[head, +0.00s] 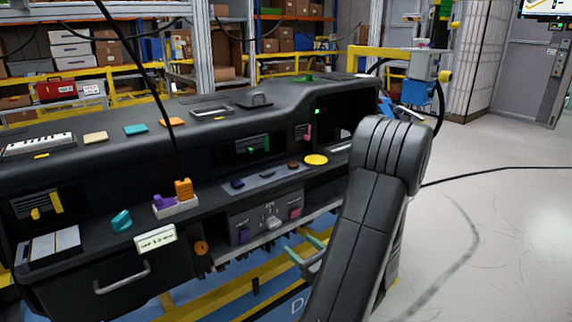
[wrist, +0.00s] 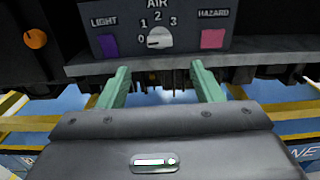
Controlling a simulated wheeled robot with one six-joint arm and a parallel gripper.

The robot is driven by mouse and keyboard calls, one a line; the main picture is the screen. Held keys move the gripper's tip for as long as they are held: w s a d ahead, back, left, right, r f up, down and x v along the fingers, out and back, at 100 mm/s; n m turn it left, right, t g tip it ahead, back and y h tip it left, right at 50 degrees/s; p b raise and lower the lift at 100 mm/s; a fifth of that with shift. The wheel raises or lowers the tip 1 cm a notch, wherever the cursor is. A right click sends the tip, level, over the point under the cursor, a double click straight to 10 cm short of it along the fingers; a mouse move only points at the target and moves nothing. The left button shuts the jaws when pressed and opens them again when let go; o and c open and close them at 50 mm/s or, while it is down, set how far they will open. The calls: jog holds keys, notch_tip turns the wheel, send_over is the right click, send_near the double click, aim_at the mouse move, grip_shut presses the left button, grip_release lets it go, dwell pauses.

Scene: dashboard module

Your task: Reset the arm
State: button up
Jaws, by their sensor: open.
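My gripper (wrist: 160,76) shows in the wrist view with its two green fingers apart and nothing between them. The fingers point at the dashboard's lower front, just below the control panel (wrist: 155,30) with the LIGHT button, AIR knob (wrist: 158,40) and HAZARD button. I cannot tell whether the fingertips touch the panel's lower edge. In the head view my gripper (head: 305,249) is low in front of the same panel (head: 268,215). My dark arm (head: 365,220) is bent, with its elbow raised at the right, and hides part of the dashboard's right end.
The black dashboard (head: 215,122) fills the left and middle. A drawer (head: 120,275) with a handle, a white holder (head: 176,208) with purple and orange pieces, and a yellow disc (head: 316,160) are on it. Yellow frame bars run below. The floor (head: 490,230) at right is mostly clear.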

jog(key=x, duration=1.1)
jog(key=shift+w+a+p, duration=0.1)
jog(key=shift+p, duration=0.25)
jog(key=b+v, duration=0.1)
jog(key=v, duration=1.3)
jog(key=p+x, duration=0.1)
jog(key=x, duration=1.3)
jog(key=shift+w+r+p, duration=0.1)
jog(key=shift+r+p, duration=0.1)
jog(key=shift+p, duration=0.2)
jog(key=shift+m+p, duration=0.7)
jog(key=shift+p, duration=0.3)
jog(key=m+p, duration=0.4)
jog(key=p, duration=0.3)
jog(key=shift+m, duration=0.3)
jog(key=b, duration=0.3)
send_near(277, 225)
jog(key=shift+n+g+y, duration=0.3)
jog(key=shift+n+g, duration=0.1)
jog(key=s, duration=0.1)
jog(key=s+d, duration=0.1)
jog(key=s, duration=0.2)
jog(key=shift+s+d+r, duration=0.2)
jog(key=shift+s+d, duration=0.05)
